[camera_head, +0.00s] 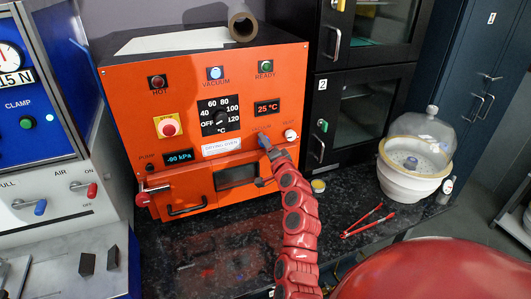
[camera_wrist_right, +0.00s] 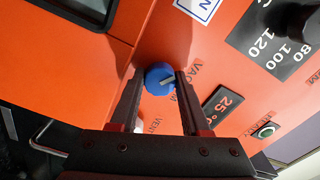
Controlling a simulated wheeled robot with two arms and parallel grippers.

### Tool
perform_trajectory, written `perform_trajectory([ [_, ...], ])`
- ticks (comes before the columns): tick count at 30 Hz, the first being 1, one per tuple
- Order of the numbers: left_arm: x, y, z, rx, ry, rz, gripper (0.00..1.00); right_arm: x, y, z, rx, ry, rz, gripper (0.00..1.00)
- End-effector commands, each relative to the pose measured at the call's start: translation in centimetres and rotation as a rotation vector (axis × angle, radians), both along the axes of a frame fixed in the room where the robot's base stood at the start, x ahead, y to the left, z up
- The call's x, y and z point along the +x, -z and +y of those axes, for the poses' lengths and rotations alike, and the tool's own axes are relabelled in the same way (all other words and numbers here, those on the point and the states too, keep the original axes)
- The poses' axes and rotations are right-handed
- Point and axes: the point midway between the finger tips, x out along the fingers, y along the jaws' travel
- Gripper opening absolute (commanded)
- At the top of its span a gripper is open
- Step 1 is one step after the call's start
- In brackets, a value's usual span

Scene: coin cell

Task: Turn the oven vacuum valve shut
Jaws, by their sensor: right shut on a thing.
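The orange drying oven (camera_head: 117,98) stands on the dark bench at the left of the head view. Its blue vacuum valve knob (camera_head: 264,141) is on the front panel, right of the white name label. My right gripper (camera_head: 268,150) is at this knob, and the red arm partly covers it. In the right wrist view my gripper (camera_wrist_right: 160,84) has one finger on each side of the blue knob (camera_wrist_right: 159,76), shut on it. My left gripper is out of view.
The white vent knob (camera_head: 290,135) sits just right of the valve. The oven door handle (camera_head: 187,209) is below left. Red tongs (camera_head: 368,220) and a small yellow-lidded jar (camera_head: 318,186) lie on the bench. A glass-domed white desiccator (camera_head: 414,165) stands at right.

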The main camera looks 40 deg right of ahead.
Motion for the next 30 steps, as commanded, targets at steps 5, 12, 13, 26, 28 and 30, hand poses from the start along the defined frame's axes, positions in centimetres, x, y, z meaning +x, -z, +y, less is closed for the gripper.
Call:
perform_trajectory([
  [5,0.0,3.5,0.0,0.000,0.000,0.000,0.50,0.1,0.7,0.1,-0.164,-0.003,0.045,0.00],
  [12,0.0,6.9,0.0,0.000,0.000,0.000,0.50,0.0,0.7,0.1,-0.359,-0.001,0.102,0.00],
  [13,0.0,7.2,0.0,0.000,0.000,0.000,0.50,0.0,0.7,0.1,-0.378,-0.002,0.108,0.00],
  [26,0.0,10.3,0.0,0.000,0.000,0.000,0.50,0.0,0.4,0.0,-0.561,-0.003,0.164,0.00],
  [28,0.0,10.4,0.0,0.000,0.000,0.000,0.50,0.0,0.3,0.1,-0.572,-0.003,0.169,0.00],
  [30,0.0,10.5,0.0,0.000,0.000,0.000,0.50,0.0,0.3,0.1,-0.579,-0.003,0.171,0.00],
])
